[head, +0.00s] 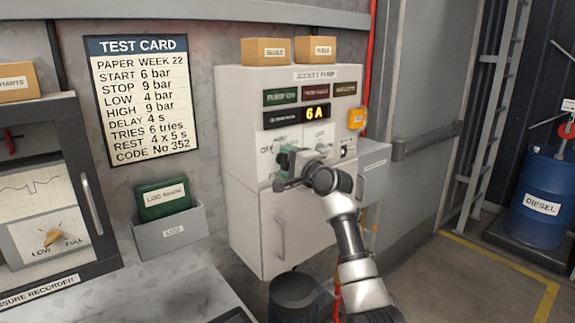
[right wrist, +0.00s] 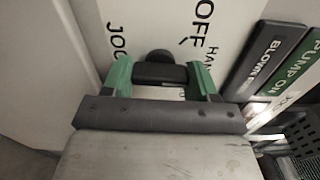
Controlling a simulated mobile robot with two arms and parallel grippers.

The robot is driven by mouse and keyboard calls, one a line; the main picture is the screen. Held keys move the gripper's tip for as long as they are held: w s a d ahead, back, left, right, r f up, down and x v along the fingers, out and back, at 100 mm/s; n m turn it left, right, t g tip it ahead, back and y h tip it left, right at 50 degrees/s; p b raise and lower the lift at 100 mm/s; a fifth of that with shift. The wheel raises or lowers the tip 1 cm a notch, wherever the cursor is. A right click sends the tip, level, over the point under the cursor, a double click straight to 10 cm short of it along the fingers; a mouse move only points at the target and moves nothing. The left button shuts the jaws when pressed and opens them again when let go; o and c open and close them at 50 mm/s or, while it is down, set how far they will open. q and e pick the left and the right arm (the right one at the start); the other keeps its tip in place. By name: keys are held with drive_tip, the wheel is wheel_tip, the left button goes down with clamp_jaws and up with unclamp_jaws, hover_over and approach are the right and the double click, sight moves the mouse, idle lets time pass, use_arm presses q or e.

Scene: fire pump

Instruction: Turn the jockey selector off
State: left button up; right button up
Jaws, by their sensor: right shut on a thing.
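The jockey pump panel is a pale cabinet (head: 290,225) on the wall in the head view. My right gripper (head: 286,160) is at the lower left of its front and covers the selector there. In the right wrist view my gripper's green fingers (right wrist: 163,76) are shut on a black selector knob (right wrist: 160,73), one finger at each end. The word OFF (right wrist: 203,10) is printed beyond the knob, up and to the right, with part of HAND below it. Which mark the knob points to is unclear. My left gripper is in neither view.
Another control (head: 323,149) sits right of my gripper. An orange box (head: 356,118) is on the panel's right edge. A test card (head: 141,97) hangs at left.

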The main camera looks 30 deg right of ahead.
drive_tip(key=n+b, duration=0.1)
drive_tip(key=n, duration=0.4)
drive_tip(key=shift+f+n, duration=0.15)
drive_tip(key=shift+n, duration=0.15)
drive_tip(key=n+b, duration=0.1)
drive_tip(key=n, duration=0.3)
drive_tip(key=shift+n, duration=0.4)
drive_tip(key=o, duration=0.9)
drive_tip(key=shift+s+b, duration=0.1)
drive_tip(key=shift+b, duration=0.2)
